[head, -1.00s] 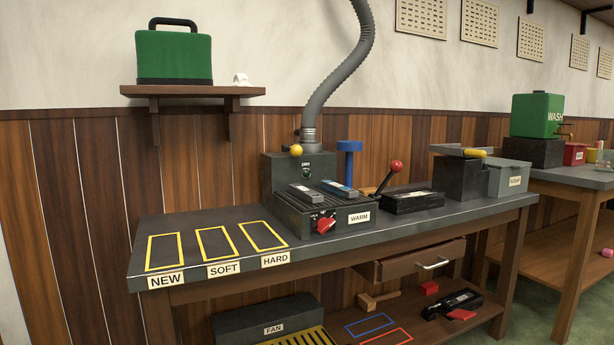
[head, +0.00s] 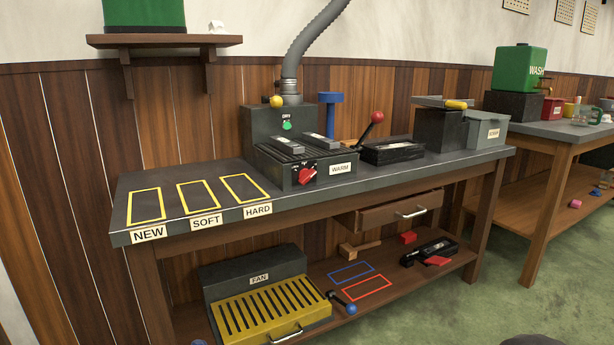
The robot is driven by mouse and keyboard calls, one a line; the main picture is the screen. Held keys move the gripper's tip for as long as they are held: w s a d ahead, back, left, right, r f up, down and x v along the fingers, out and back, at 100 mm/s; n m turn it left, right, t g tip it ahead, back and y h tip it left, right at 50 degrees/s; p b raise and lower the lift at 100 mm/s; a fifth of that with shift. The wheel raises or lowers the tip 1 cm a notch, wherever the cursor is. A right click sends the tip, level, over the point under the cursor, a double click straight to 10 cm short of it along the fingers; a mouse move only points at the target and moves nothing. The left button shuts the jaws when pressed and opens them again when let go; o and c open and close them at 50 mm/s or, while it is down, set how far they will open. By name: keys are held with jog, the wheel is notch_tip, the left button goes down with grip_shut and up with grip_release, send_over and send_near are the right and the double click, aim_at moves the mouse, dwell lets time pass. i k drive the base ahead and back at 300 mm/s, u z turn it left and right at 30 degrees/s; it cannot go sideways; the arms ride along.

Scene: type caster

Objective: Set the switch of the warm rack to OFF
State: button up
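The warm rack (head: 283,163) is a dark box with a slatted top on the workbench, with a white WARM label (head: 340,168) on its front. Its switch (head: 307,175) is a red knob on the front face, left of the label. The knob looks tilted; the marks around it are too small to read. Two grey bars (head: 322,141) lie on top of the rack. My gripper is not in view.
The bench (head: 200,223) has empty yellow outlines marked NEW, SOFT and HARD at left. A red-knobbed lever (head: 376,118) and a black tray (head: 393,151) stand right of the rack. A drawer (head: 395,213) juts out below. The FAN unit (head: 257,280) sits on the lower shelf.

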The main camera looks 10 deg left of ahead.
aim_at(305, 175)
jog(key=u, duration=0.5)
jog(key=k, duration=1.15)
jog(key=u, duration=1.15)
jog(key=i, duration=1.5)
jog(key=z, duration=0.65)
